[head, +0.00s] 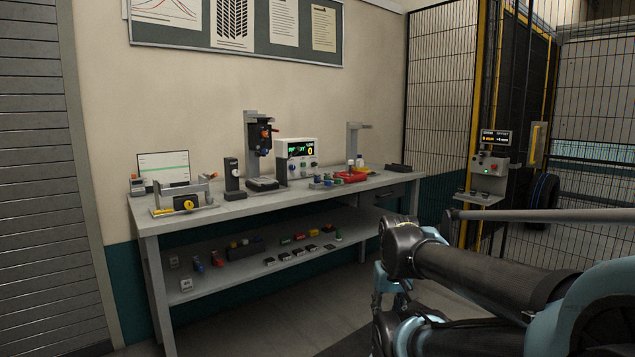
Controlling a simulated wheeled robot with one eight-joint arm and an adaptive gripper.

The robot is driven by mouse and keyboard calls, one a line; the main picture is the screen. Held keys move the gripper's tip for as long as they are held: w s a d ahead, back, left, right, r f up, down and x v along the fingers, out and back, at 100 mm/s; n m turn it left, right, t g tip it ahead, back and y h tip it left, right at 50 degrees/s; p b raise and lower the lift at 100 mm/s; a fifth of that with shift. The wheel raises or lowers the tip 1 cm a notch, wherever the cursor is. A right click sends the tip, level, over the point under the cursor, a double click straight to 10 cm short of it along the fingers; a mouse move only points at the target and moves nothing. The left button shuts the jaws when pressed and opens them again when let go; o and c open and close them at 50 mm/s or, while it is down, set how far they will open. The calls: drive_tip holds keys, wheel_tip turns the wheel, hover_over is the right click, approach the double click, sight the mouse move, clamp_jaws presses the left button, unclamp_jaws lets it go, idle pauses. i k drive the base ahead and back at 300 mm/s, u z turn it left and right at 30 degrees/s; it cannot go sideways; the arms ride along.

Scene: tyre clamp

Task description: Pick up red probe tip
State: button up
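I cannot single out the red probe tip for certain; several small red things show and are too small to identify. My dark and light-blue arm fills the lower right, in front of the bench. My gripper is not in view.
A black-and-grey press (260,150) and a display box (297,158) stand mid-bench. A fixture with a yellow dial (184,203) sits at the left end. A control panel (491,165) and mesh fence (440,90) are at right. Floor in front of the bench looks clear.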

sight(347, 180)
drive_tip(key=u, duration=0.05)
drive_tip(key=i, duration=1)
drive_tip(key=z, duration=0.05)
